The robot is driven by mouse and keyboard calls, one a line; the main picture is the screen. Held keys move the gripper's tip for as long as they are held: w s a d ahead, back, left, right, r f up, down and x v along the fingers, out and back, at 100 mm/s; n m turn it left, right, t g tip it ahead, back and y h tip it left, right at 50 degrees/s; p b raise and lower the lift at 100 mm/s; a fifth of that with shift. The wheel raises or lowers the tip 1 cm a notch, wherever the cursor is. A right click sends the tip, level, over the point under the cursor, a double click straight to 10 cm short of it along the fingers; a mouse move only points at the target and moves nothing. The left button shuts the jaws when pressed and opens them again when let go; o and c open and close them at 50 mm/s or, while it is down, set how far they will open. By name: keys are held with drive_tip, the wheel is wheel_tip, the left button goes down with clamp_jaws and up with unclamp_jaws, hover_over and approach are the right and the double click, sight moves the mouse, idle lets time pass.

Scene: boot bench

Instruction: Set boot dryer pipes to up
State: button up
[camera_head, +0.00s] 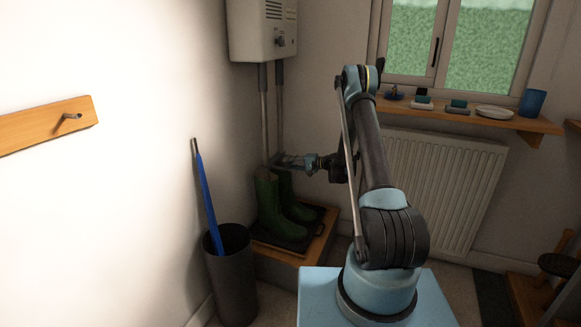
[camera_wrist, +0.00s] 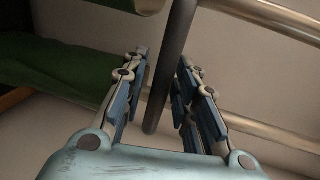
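The boot dryer (camera_head: 262,30) is a pale wall unit with a dial. Its two grey pipes (camera_head: 265,115) hang down from its underside, towards a pair of green boots (camera_head: 268,207). My gripper (camera_head: 279,161) is at the pipes' lower end, just above the boots. In the wrist view, my gripper's fingers (camera_wrist: 164,62) stand apart on either side of a dark bar (camera_wrist: 170,80). Gaps show beside the bar, so it does not look gripped. Pale metal pipes (camera_wrist: 265,130) cross behind it, and boot green (camera_wrist: 65,65) shows at the left.
The boots stand on a dark tray on a low wooden bench (camera_head: 292,252). A dark bin (camera_head: 231,280) with a blue umbrella (camera_head: 208,200) stands to the left. A radiator (camera_head: 440,185) and a shelf (camera_head: 470,115) with small items are at the right. A wooden hook rail (camera_head: 40,128) is on the left wall.

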clamp_jaws()
wheel_tip(320, 180, up, 20)
drive_tip(key=shift+f, duration=0.15)
idle(0.4)
drive_tip(key=shift+o, duration=2.2)
unclamp_jaws()
drive_tip(key=v, duration=1.2)
drive_tip(key=shift+f, duration=0.1)
